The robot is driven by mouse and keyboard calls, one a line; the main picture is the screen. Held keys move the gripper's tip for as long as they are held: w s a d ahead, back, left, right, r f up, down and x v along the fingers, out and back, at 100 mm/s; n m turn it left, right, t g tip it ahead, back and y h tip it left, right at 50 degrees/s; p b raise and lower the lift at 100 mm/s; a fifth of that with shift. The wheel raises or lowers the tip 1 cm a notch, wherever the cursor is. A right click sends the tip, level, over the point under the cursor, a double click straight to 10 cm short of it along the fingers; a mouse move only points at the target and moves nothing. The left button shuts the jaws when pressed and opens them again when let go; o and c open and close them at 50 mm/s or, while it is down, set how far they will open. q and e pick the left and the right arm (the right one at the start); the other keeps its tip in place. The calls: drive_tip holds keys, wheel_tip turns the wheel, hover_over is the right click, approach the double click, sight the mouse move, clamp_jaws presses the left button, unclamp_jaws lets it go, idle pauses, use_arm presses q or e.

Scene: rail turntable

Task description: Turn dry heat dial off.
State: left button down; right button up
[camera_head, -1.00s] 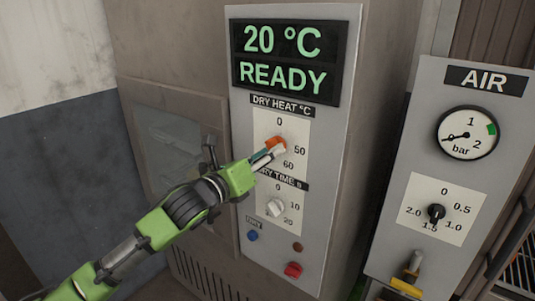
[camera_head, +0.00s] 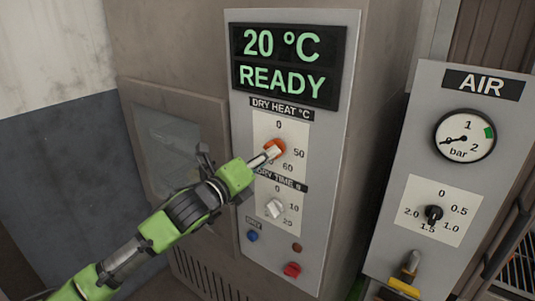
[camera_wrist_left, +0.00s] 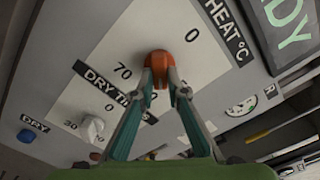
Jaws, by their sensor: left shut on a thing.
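The orange dry heat dial (camera_head: 275,147) sits on the white scale plate under the DRY HEAT °C label, on the grey control panel (camera_head: 335,180). My left gripper (camera_head: 268,152) reaches it from the lower left, with its fingertips at the dial. In the left wrist view, the two fingers (camera_wrist_left: 159,78) are closed on the orange dial (camera_wrist_left: 160,60), one on each side. The dial's pointer is hidden, so I cannot tell its exact setting. The display (camera_head: 288,60) reads 20 °C and READY. My right gripper is in neither view.
Below is the white dry time dial (camera_head: 274,208), with a blue button (camera_head: 253,236), a brown-red button (camera_head: 297,247) and a red switch (camera_head: 292,269). To the right stands the AIR panel with a gauge (camera_head: 465,136) and black knob (camera_head: 434,215).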

use_arm(q)
drive_tip(key=n+p, duration=0.2)
drive_tip(key=n, duration=0.6)
drive_tip(key=n+p, duration=0.2)
drive_tip(key=n, duration=0.7)
drive_tip(key=n+p, duration=0.2)
drive_tip(key=n, duration=0.6)
drive_tip(key=shift+w+a+r, duration=0.15)
drive_tip(key=shift+a+r, duration=0.05)
drive_tip(key=shift+r, duration=0.2)
drive_tip(key=shift+n, duration=0.4)
drive_tip(key=c, duration=2)
unclamp_jaws()
drive_tip(key=v, duration=1.2)
